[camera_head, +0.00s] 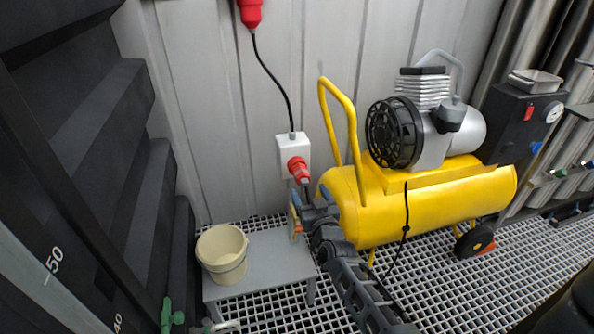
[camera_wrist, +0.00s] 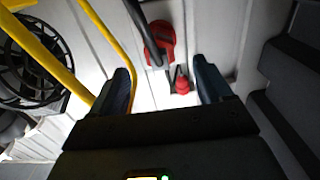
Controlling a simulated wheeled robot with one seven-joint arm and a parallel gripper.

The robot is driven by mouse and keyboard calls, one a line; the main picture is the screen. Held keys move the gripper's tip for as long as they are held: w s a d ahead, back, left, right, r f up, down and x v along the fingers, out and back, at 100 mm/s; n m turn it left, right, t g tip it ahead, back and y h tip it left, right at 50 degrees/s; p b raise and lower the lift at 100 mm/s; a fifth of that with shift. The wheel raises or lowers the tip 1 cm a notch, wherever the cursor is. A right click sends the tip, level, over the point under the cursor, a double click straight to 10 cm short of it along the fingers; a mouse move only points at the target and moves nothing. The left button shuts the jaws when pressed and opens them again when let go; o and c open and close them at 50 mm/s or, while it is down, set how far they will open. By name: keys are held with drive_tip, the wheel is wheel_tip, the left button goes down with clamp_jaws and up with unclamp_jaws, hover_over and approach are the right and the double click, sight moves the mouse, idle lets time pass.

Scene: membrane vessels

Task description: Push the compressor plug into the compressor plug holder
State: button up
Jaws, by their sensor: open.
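The red compressor plug (camera_head: 298,168) sits against the front of the white wall box (camera_head: 284,146), which appears to be its holder. It looks in line with the box, but I cannot tell how deep it sits. My gripper (camera_head: 301,197) is just below and in front of the plug. In the wrist view, the red plug (camera_wrist: 166,42) with its black cable lies beyond and between my open fingertips (camera_wrist: 162,72), with gaps on both sides. Nothing is held. The box is mostly hidden behind the plug there.
A second red connector (camera_head: 250,12) hangs high on the wall, its black cable reaching the box; a small red part (camera_wrist: 182,87) shows in the wrist view. The yellow compressor (camera_head: 430,210) stands close right. A cream bucket (camera_head: 222,254) stands on a grey bench (camera_head: 272,262) below left.

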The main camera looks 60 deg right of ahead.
sight(301, 176)
drive_tip(key=shift+b+x, duration=1.25)
drive_tip(key=shift+x, duration=3.1)
drive_tip(key=shift+c, duration=0.4)
drive_tip(key=c, duration=1.3)
drive_tip(key=shift+p+v, duration=1.55)
drive_tip(key=shift+v, duration=1.4)
drive_tip(key=shift+c, duration=0.2)
